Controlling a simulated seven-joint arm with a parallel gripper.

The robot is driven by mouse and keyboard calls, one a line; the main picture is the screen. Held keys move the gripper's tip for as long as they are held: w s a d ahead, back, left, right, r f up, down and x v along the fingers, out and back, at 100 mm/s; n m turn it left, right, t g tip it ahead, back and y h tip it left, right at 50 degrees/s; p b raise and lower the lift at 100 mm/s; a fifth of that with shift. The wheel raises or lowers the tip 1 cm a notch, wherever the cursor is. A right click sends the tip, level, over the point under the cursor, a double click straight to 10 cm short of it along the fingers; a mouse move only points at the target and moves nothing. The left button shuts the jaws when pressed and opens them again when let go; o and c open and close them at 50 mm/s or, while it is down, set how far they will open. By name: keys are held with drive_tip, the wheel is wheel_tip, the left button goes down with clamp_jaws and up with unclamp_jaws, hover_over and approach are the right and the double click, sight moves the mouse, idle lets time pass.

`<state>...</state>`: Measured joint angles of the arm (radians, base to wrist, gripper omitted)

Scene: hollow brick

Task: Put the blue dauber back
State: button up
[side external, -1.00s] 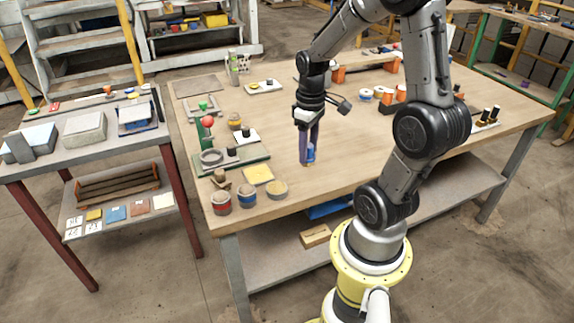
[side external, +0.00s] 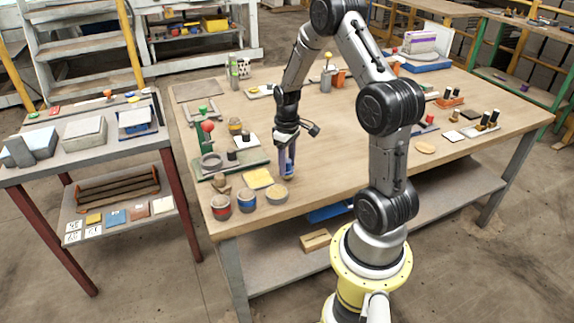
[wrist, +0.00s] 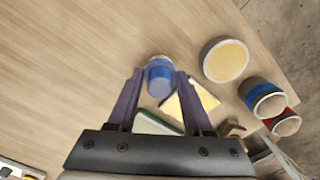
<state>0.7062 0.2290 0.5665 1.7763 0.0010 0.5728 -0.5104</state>
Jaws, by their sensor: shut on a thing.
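My gripper (side external: 287,174) is shut on the blue dauber (wrist: 158,78), a short cylinder with a blue band. It hangs between the fingertips in the wrist view, where my gripper (wrist: 160,73) also shows. It is above the table, just behind the pot with a tan top (side external: 276,192). A blue-banded pot (side external: 247,199) and a red-banded pot (side external: 220,206) stand in a row to its left. In the wrist view the tan-topped pot (wrist: 225,60), blue-banded pot (wrist: 264,98) and red-banded pot (wrist: 284,123) lie right of the dauber. The dauber's lower end is partly hidden in the side view.
A yellow pad (side external: 258,179) lies behind the pots. A green board (side external: 230,163) with a ring and a red-knobbed post (side external: 208,128) stands to the left. Stamps and small pads stand at the far right.

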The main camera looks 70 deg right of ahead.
drive_tip(key=shift+f, duration=0.4)
drive_tip(key=shift+f, duration=0.15)
drive_tip(key=o, duration=1.2)
